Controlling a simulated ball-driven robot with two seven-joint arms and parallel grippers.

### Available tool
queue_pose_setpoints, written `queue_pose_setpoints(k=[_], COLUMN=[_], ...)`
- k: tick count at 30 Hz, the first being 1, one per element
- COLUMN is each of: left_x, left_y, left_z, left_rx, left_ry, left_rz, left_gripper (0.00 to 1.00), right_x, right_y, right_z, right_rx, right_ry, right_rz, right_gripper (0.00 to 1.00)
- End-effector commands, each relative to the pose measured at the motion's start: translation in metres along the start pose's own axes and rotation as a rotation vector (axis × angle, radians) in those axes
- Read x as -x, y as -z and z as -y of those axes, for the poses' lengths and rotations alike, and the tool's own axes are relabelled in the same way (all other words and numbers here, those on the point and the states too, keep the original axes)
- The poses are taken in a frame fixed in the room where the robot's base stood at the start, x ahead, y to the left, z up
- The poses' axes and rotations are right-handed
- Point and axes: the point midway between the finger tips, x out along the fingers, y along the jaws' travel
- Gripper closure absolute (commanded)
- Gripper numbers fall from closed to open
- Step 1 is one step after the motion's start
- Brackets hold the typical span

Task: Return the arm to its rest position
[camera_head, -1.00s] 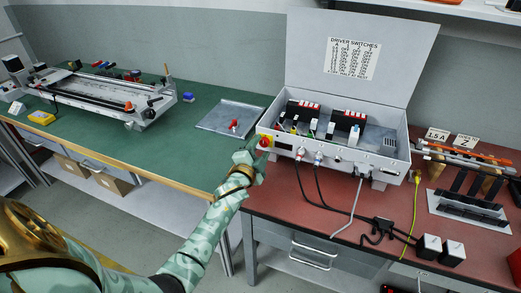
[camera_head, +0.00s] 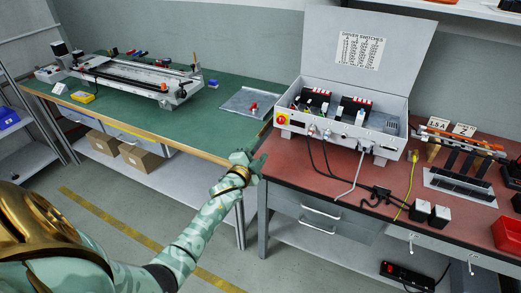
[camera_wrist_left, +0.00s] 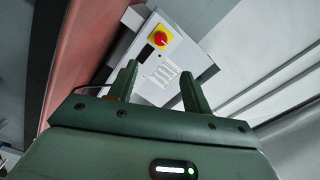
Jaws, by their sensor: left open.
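My left arm comes in from the lower left in the head view. Its gripper (camera_head: 251,163) is in front of the gap between the green bench and the red bench, near their front edges. In the left wrist view the two fingers (camera_wrist_left: 157,88) stand apart with nothing between them. Beyond them is the grey control box (camera_wrist_left: 175,65) with a red knob on a yellow plate (camera_wrist_left: 158,38). In the head view the box (camera_head: 350,135) stands open on the red bench, its lid raised, apart from the gripper. My right gripper is not in view.
The green bench (camera_head: 190,122) carries a gantry rig (camera_head: 130,78) and a metal tray (camera_head: 240,99). The red bench (camera_head: 300,172) holds cables, black adapters (camera_head: 422,210) and a rack (camera_head: 460,183). A red bin (camera_head: 507,233) is at right. Floor is open in front.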

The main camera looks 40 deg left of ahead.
Motion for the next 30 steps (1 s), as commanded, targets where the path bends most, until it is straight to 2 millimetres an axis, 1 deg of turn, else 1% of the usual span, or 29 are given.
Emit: queue_pose_setpoints(k=[4,8,9,11,14,15,17,18,20,21,23,24,26,27,29,30], left_x=[0.0,0.0,0.001,0.006,0.026,0.04,0.067,0.089,0.125,0.152,0.194,0.224,0.272,0.305,0.356,0.391], left_y=[0.0,0.0,-0.001,-0.004,-0.017,-0.025,-0.038,-0.047,-0.06,-0.07,-0.082,-0.089,-0.1,-0.107,-0.117,-0.122], left_z=[0.0,-0.001,-0.004,-0.016,-0.059,-0.084,-0.126,-0.154,-0.194,-0.219,-0.253,-0.273,-0.301,-0.317,-0.337,-0.347], left_rx=[0.0,0.001,0.004,0.018,0.066,0.095,0.142,0.175,0.221,0.25,0.29,0.315,0.347,0.367,0.392,0.407], left_ry=[0.0,-0.001,-0.008,-0.034,-0.129,-0.183,-0.276,-0.341,-0.435,-0.496,-0.583,-0.64,-0.721,-0.773,-0.847,-0.893], left_rz=[0.0,0.001,0.003,0.014,0.055,0.081,0.132,0.171,0.233,0.279,0.349,0.398,0.476,0.529,0.612,0.668], left_gripper=[0.51,0.51,0.51,0.51,0.51,0.51,0.51,0.51,0.51,0.51,0.51,0.51,0.51,0.51,0.51,0.51], right_x=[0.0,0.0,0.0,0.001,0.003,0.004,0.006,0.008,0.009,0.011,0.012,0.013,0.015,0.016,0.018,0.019], right_y=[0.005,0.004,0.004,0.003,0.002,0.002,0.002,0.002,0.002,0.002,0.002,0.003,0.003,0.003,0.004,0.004], right_z=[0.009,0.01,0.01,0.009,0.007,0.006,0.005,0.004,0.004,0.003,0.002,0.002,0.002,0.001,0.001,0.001], right_rx=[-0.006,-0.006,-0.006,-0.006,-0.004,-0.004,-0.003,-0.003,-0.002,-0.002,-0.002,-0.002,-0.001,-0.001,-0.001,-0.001], right_ry=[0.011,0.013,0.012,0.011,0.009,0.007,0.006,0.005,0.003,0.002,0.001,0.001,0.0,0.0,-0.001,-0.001], right_rz=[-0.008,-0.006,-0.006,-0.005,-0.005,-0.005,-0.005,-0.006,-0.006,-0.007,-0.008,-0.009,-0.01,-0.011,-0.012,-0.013], right_gripper=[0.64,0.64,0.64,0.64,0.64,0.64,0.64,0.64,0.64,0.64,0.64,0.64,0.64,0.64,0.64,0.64])
